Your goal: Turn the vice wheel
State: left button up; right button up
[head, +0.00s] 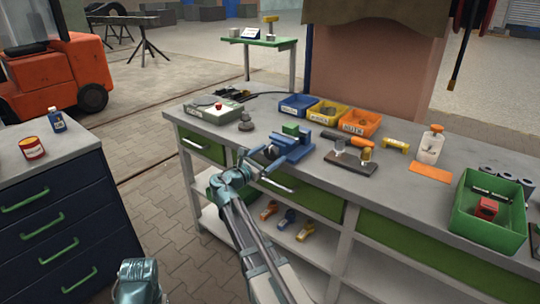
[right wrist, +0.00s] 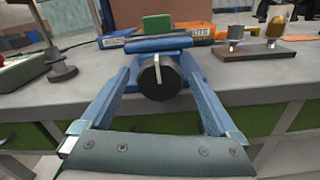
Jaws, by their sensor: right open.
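The blue vice (head: 292,150) stands at the front edge of the grey workbench, with a green block (head: 291,129) at its top. In the right wrist view the vice wheel (right wrist: 160,76) is a round black knob with a pale line pointing up, facing me. My right gripper (head: 257,160) is open in front of the vice. In the right wrist view its two blue fingers (right wrist: 158,82) lie left and right of the wheel, with gaps on both sides; contact does not show. Part of my left arm shows at the bottom of the head view; its gripper does not.
A grey box with a red button (head: 215,108) and a small stand (head: 245,122) are left of the vice. Blue, yellow and orange bins (head: 360,123) stand behind it. A dark block with fittings (head: 350,164) lies right. A green crate (head: 487,230) is far right.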

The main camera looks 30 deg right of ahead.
jog(key=shift+d, duration=0.2)
jog(key=c, duration=1.4)
jog(key=shift+m, duration=0.3)
